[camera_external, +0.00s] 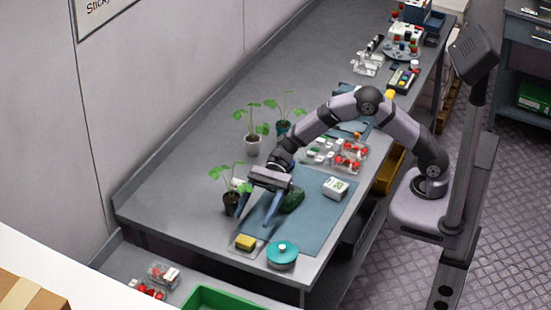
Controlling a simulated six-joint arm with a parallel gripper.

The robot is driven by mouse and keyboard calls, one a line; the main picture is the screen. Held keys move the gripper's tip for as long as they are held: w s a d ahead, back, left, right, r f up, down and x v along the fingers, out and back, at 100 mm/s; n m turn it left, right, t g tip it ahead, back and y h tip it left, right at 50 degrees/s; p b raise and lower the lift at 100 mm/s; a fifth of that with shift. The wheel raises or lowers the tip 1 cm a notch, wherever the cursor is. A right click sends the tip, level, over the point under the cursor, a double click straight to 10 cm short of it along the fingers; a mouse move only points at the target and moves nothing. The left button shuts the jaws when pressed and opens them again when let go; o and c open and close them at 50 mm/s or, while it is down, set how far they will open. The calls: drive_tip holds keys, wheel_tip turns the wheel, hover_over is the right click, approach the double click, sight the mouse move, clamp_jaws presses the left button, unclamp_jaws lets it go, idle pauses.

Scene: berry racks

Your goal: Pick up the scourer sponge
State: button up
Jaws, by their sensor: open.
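My gripper (255,217) points down above the mat, behind the sponge in the picture. Its two fingers are apart and nothing shows between them. The gripper appears clear of the sponge, but its exact height cannot be told.
A potted seedling (231,202) is close left of my gripper. A dark green object (292,199) and a white box (335,188) lie on the mat. Berry punnets (350,157) stand farther back.

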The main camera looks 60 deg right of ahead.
sight(247, 238)
wheel_tip(247, 238, down, 2)
drive_tip(key=shift+f, duration=0.25)
drive_tip(key=shift+a+f+p, duration=0.25)
drive_tip(key=shift+a+p, duration=0.05)
drive_tip(key=shift+a, duration=0.3)
drive_tip(key=shift+f+p+x, duration=0.2)
drive_tip(key=shift+p+x, duration=0.4)
drive_tip(key=shift+x, duration=0.9)
drive_tip(key=shift+f+p+x, duration=0.2)
drive_tip(key=shift+p+x, duration=0.35)
drive_tip(key=shift+x, duration=0.9)
drive_tip(key=shift+d, duration=0.2)
drive_tip(key=shift+c, duration=0.6)
drive_tip(key=c, duration=1)
